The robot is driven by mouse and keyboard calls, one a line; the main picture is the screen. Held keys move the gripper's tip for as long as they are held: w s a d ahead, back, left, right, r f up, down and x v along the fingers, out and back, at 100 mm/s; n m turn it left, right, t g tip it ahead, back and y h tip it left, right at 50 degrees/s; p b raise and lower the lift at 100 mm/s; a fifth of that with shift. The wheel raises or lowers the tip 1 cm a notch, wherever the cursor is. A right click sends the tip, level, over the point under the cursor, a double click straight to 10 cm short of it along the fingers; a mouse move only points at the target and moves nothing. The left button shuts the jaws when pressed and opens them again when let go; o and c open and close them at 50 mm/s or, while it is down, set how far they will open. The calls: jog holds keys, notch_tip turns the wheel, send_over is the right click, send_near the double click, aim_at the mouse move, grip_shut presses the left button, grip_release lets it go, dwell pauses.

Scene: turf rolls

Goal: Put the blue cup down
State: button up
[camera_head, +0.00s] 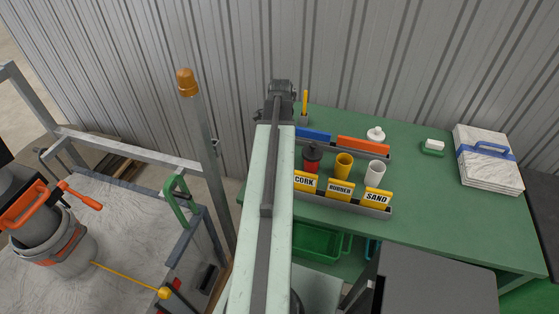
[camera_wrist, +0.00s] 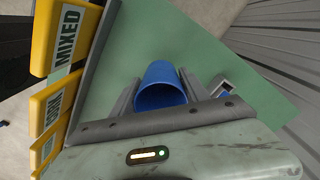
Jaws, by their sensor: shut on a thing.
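The blue cup (camera_wrist: 160,84) sits between the two grey fingers of my gripper (camera_wrist: 159,79) in the wrist view, and the fingers are shut on it. Green tabletop shows behind the cup; I cannot tell whether the cup touches it. In the head view my arm reaches to the back left part of the green table (camera_head: 440,205), and the arm hides the cup and the fingers there.
A back rack has blue and orange labels (camera_head: 363,146). The table's right middle is clear. A corrugated wall (camera_head: 410,55) stands behind.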

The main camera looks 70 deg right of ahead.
notch_tip(320, 180, down, 4)
jog(key=b, duration=0.4)
jog(key=shift+r, duration=0.3)
jog(key=shift+f, duration=0.25)
jog(key=o, duration=1.4)
jog(key=shift+r, duration=0.1)
jog(key=shift+o, duration=0.2)
notch_tip(320, 180, up, 12)
jog(key=p, duration=1.2)
jog(key=shift+r, duration=0.15)
jog(key=shift+r+p, duration=0.1)
jog(key=shift+p, duration=0.25)
